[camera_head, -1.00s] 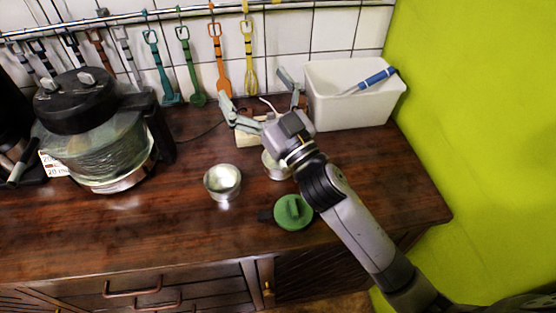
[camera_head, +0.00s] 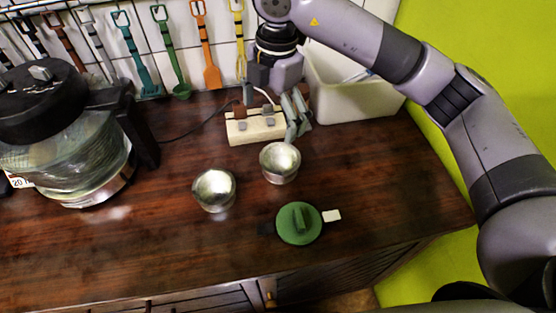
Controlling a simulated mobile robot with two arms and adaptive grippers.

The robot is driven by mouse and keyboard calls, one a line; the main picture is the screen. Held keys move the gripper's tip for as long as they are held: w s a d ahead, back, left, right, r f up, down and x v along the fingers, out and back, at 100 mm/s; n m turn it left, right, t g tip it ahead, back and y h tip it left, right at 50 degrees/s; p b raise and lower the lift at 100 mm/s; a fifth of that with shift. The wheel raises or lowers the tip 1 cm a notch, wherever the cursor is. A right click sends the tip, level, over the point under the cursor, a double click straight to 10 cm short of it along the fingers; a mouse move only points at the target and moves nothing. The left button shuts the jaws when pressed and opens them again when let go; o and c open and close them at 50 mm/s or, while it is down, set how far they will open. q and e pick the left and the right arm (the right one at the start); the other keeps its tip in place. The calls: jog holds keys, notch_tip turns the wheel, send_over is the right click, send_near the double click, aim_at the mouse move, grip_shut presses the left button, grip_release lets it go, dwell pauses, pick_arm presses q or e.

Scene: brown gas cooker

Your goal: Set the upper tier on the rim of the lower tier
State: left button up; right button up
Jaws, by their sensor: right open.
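Two round metal tiers stand apart on the wooden counter, both upright with open tops. One tier (camera_head: 214,190) is at the left, and the other tier (camera_head: 280,163) is a little farther back and to the right. I cannot tell which is the upper and which the lower. A green lid (camera_head: 298,223) with a raised handle lies in front of them. My right gripper (camera_head: 272,112) is open and empty, pointing down just behind the right tier, near a wooden block. It does not appear to hold either tier. My left gripper is out of view.
A white bin (camera_head: 350,100) stands at the back right. A large dark-lidded cooker (camera_head: 65,150) is at the left. Utensils hang on the wall. The front left of the counter is clear.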

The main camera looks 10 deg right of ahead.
jog(key=d, duration=0.2)
jog(key=h+p, duration=0.1)
jog(key=p, duration=0.3)
send_over(280, 168)
jog(key=shift+m, duration=0.3)
notch_tip(280, 168, down, 11)
jog(key=shift+f, duration=0.15)
notch_tip(280, 168, down, 5)
jog(key=shift+d+r+p, duration=0.1)
jog(key=shift+p, duration=1.05)
jog(key=shift+f, duration=0.3)
jog(key=shift+c, duration=0.3)
jog(key=c, duration=1.1)
jog(key=shift+c, duration=0.2)
